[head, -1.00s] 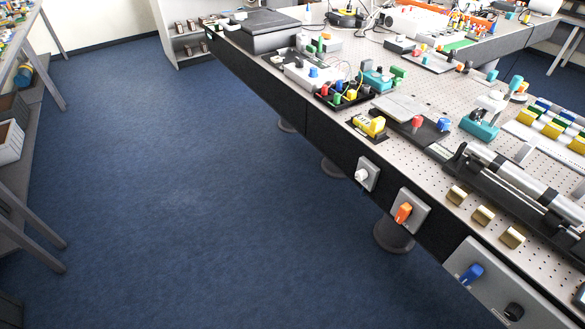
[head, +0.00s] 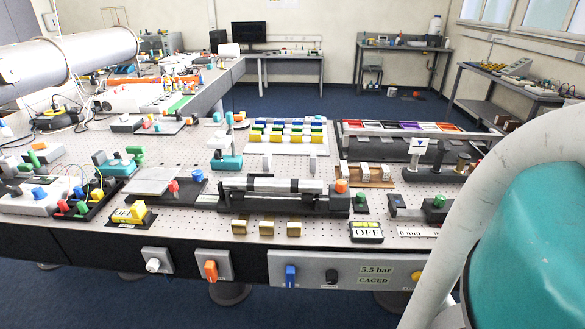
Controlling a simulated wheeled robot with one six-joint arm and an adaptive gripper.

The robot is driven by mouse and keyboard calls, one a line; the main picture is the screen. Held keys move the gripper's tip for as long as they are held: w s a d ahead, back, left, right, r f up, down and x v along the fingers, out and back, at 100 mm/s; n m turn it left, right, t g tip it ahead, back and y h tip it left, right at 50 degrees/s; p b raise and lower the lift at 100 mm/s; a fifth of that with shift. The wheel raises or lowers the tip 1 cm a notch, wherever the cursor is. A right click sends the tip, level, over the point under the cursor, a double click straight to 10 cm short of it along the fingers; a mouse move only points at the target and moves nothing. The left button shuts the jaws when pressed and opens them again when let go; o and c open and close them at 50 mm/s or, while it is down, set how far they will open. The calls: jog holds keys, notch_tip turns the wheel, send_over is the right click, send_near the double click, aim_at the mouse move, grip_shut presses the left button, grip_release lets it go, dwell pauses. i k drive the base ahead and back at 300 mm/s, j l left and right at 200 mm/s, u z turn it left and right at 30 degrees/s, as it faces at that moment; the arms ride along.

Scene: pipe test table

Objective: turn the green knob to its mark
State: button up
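Several green knobs or green-topped parts show on the perforated test table (head: 330,158), and I cannot tell which one the task means. One green knob (head: 438,201) sits on a small dark device at the right, above a white scale strip (head: 418,232). A smaller green knob (head: 361,198) stands just right of the long cylinder assembly (head: 270,190). Green parts (head: 135,152) also show at the left, with another (head: 33,160) at the far left. No mark can be made out at this size. My gripper is not in view.
The table's front panel carries a white knob (head: 153,265), an orange handle (head: 210,270), a blue handle (head: 291,276) and a black knob (head: 331,277). My teal-and-white arm covers the lower right.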

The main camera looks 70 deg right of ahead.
aim_at(440, 200)
jog(key=z, duration=0.45)
jog(key=l+z, duration=0.1)
jog(key=z, duration=0.85)
jog(key=l+z, duration=0.1)
jog(key=z, duration=0.35)
jog(key=i+z, duration=0.1)
jog(key=z, duration=0.4)
jog(key=k+j+u, duration=0.1)
jog(key=k+u, duration=0.15)
jog(key=k, duration=0.25)
jog(key=k+j+u, duration=0.3)
jog(key=k, duration=0.15)
jog(key=i+l, duration=0.1)
jog(key=i, duration=0.35)
